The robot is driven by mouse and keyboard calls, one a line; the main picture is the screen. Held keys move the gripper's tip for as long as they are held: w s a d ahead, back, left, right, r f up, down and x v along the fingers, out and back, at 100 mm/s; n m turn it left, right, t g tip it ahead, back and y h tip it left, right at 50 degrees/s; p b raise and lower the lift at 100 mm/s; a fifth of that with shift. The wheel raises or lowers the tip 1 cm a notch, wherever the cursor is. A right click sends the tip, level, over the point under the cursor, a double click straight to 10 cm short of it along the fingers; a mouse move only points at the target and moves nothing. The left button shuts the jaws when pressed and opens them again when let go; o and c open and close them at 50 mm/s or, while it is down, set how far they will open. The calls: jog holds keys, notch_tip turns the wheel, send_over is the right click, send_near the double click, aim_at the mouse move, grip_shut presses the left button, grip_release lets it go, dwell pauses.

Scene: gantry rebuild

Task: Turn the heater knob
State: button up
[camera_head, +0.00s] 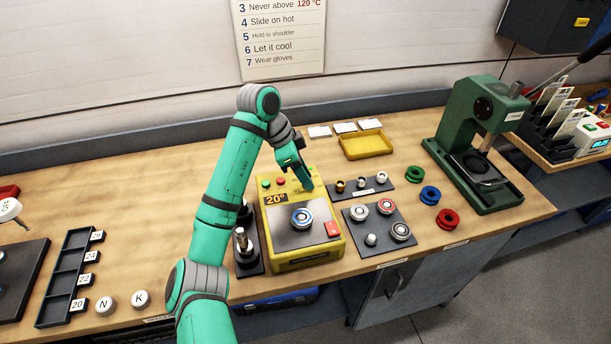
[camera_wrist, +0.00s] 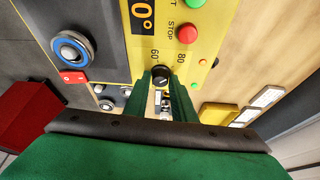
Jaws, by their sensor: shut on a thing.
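The yellow heater (camera_head: 308,263) stands on the workbench, with a lit display (camera_head: 275,198) reading 20°. In the wrist view, the small black heater knob (camera_wrist: 160,73) sits on the yellow panel beside the marks 60 and 80. My gripper (camera_head: 307,186) reaches down to the heater's back right corner. In the wrist view the green fingers of my gripper (camera_wrist: 161,82) are on both sides of the knob, shut on it. In the head view the fingers hide the knob. A blue-ringed bearing (camera_head: 301,218) lies on the heater's grey plate.
A red STOP button (camera_wrist: 187,33) is close to the knob. A red switch (camera_head: 333,229) is at the heater's front right. Dark trays with rings (camera_head: 386,207) stand right of the heater, a yellow tray (camera_head: 366,146) behind. A dark stand with posts (camera_head: 243,243) is close left.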

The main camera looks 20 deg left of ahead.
jog(key=shift+m, duration=0.5)
jog(key=o, duration=1)
jog(key=shift+w, duration=0.1)
jog(key=shift+a+r, duration=0.25)
jog(key=shift+r, duration=0.2)
jog(key=v, duration=0.9)
jog(key=shift+r, duration=0.4)
